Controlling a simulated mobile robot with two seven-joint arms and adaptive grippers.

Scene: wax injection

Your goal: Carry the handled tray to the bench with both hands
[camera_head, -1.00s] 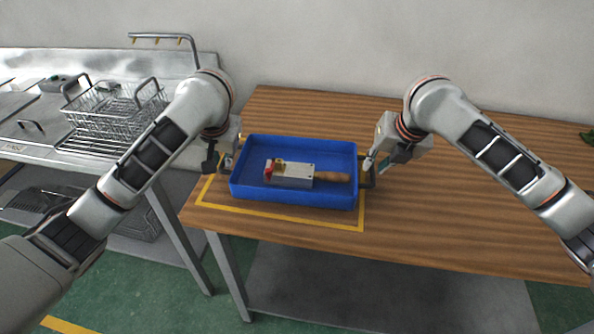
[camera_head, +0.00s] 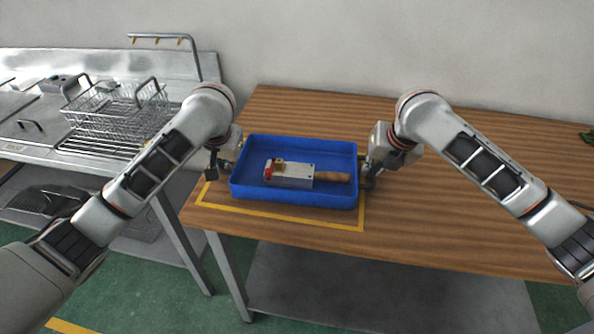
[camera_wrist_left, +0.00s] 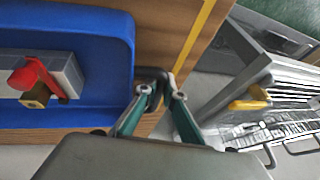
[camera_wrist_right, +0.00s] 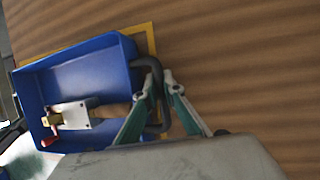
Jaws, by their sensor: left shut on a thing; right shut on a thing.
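The blue handled tray (camera_head: 296,204) rests on the wooden bench, within a yellow outlined rectangle. A grey metal block with a red part and a wooden handle (camera_head: 295,174) lies in it. My left gripper (camera_head: 222,165) is at the tray's left end; in the left wrist view its fingers (camera_wrist_left: 160,93) are closed on the dark left handle. My right gripper (camera_head: 371,172) is at the right end; in the right wrist view its fingers (camera_wrist_right: 160,88) are closed around the right handle (camera_wrist_right: 154,68). The head view partly hides both grips behind the grippers.
The wooden bench (camera_head: 460,220) is clear to the right of the tray. A steel sink counter with a wire basket (camera_head: 115,110) and a pipe with yellow nozzles (camera_head: 160,37) stands at the left. A plain wall is behind.

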